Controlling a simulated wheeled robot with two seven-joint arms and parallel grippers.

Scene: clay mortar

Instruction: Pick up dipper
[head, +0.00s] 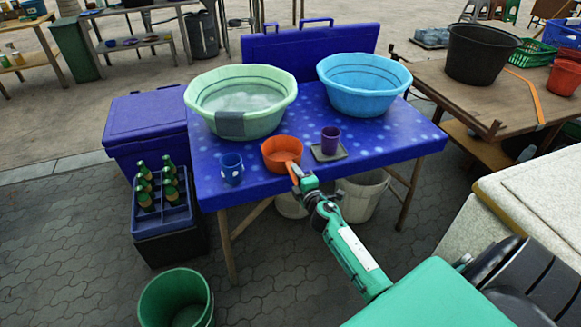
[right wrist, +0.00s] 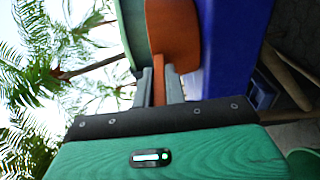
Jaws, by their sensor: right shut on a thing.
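The dipper (head: 280,152) is an orange round bowl with a short handle, at the front edge of the blue table (head: 370,160). My right gripper (head: 296,172) is shut on the dipper's handle, which points toward me. In the right wrist view, the gripper's two fingers (right wrist: 160,88) stand on either side of the orange handle, with the dipper's bowl (right wrist: 173,32) beyond them. I cannot tell whether the dipper touches the table top. My left gripper is not in view.
A green basin (head: 276,88) and a blue basin (head: 365,100) stand behind the dipper. A blue mug (head: 231,168) is to its left, and a purple cup (head: 330,140) on a dark tray (head: 341,154) is to its right. A crate of bottles (head: 163,216) stands left of the table.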

